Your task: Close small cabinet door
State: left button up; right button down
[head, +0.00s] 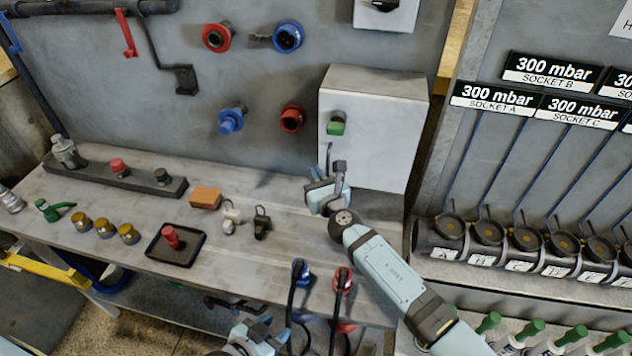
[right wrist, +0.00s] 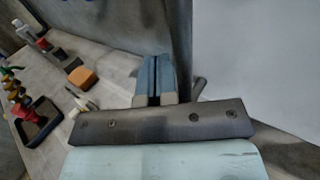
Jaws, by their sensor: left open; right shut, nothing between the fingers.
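The small cabinet (head: 375,110) is a pale grey box on the back wall, with a green knob (head: 336,128) near its left edge. Its front looks flush with the box, but I cannot tell whether a narrow gap is left. My right gripper (head: 327,183) is at the cabinet's lower left corner, shut and empty. In the right wrist view its fingers (right wrist: 154,80) are together, with the pale cabinet front (right wrist: 255,60) to their right. I cannot tell whether they touch it. My left gripper (head: 252,332) is open and low, near the bench's front edge.
The bench (head: 200,185) holds an orange block (head: 205,198), small clamps and a dark tray (head: 190,250) with a red-topped part. Blue and red connectors (head: 290,120) project from the wall left of the cabinet. A socket rack (head: 480,235) stands at the right.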

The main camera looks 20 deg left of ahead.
pick_arm(q)
jog(key=shift+w+a, duration=0.1)
jog(key=shift+w, duration=0.05)
pick_arm(e)
jog(key=shift+w+a, duration=0.15)
jog(key=shift+w, duration=0.3)
pick_arm(q)
jog(key=shift+a, duration=0.1)
pick_arm(e)
jog(key=shift+w+r, duration=0.1)
pick_arm(q)
jog(key=shift+f, duration=0.1)
